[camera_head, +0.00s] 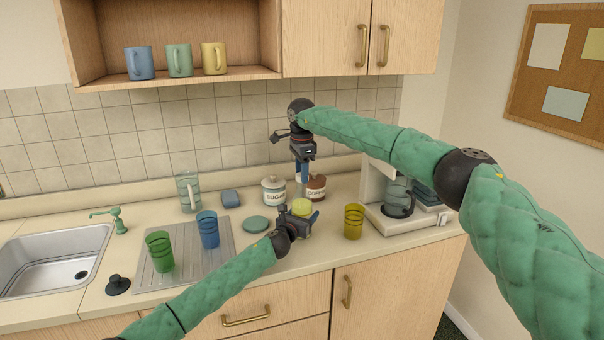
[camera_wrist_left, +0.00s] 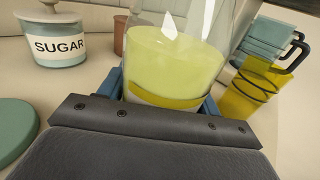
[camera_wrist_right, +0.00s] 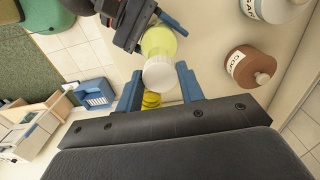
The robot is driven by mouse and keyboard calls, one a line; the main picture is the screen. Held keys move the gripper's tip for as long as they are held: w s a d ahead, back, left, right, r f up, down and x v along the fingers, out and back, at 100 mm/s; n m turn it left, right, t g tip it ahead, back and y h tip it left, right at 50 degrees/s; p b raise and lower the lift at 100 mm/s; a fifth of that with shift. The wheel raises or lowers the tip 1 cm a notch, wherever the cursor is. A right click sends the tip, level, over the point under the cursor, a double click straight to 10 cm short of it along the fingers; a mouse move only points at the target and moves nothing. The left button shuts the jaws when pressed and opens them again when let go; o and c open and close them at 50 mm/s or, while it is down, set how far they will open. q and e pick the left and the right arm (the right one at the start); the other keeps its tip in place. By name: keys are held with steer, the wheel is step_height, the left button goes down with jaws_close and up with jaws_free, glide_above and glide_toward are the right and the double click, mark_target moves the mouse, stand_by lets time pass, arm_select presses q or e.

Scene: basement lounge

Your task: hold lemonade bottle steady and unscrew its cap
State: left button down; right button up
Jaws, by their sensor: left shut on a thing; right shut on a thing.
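The lemonade bottle (camera_head: 301,206) is clear with yellow-green liquid in its lower part and stands upright on the counter. My left gripper (camera_head: 298,214) is shut on its lower body; the left wrist view shows the bottle (camera_wrist_left: 175,68) between the blue fingers. My right gripper (camera_head: 303,172) points down from above. In the right wrist view its blue fingers lie on both sides of the white cap (camera_wrist_right: 159,73), shut on it at the bottle's top. The cap is mostly hidden by the fingers in the head view.
A sugar jar (camera_head: 274,191) and coffee jar (camera_head: 317,188) stand close behind the bottle. A yellow glass (camera_head: 353,221) and coffee maker (camera_head: 388,215) are to the right. A teal disc (camera_head: 256,224), blue glass (camera_head: 208,230) and green glass (camera_head: 160,251) are to the left.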

steer(key=shift+r, duration=1.95)
arm_select(q)
steer(key=shift+c, duration=1.2)
jaws_free()
steer(key=shift+s+a, duration=0.1)
